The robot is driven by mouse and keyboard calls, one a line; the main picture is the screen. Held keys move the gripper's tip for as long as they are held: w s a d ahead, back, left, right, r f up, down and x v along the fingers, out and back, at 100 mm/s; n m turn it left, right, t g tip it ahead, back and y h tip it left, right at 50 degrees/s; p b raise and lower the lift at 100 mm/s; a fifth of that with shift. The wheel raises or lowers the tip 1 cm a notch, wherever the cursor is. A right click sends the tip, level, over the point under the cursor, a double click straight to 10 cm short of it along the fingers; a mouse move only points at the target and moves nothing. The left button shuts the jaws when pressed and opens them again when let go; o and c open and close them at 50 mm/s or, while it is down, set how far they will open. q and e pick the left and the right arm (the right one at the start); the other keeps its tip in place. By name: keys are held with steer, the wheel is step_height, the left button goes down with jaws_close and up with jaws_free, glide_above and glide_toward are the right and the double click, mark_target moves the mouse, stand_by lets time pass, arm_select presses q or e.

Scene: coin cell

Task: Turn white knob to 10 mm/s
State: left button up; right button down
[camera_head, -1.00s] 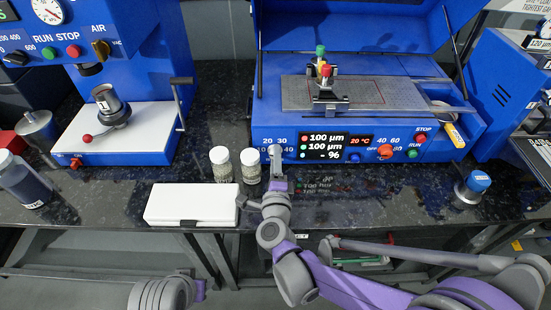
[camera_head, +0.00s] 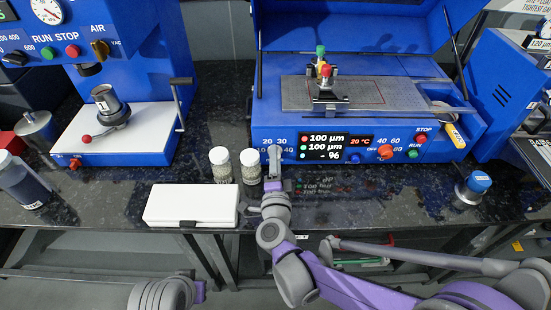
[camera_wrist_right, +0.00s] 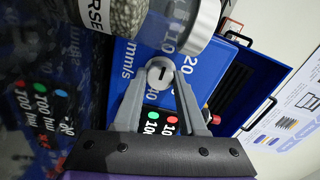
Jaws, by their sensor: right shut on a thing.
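The white knob (camera_wrist_right: 160,73) is a small round knob with a dark line on its face, on the blue coater's front panel. In the right wrist view it sits between the fingertips of my right gripper (camera_wrist_right: 158,80), which is shut on it. Printed scale numbers and "mm/s" (camera_wrist_right: 128,60) surround it, partly covered by the fingers. The dark line runs roughly up and down in that view; I cannot tell exactly which number it points at. In the head view my right gripper (camera_head: 273,162) is at the panel's left part and hides the knob.
Two capped jars (camera_head: 235,165) stand just left of my right gripper. A white box (camera_head: 192,204) lies in front of them. The coater's display (camera_head: 322,147) and orange knob (camera_head: 385,151) are to the right.

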steer(key=c, duration=0.8)
jaws_free()
steer(key=shift+o, duration=0.2)
steer(key=shift+s, duration=0.1)
steer(key=s, duration=1)
steer(key=shift+s+p, duration=0.3)
steer(key=shift+s, duration=0.05)
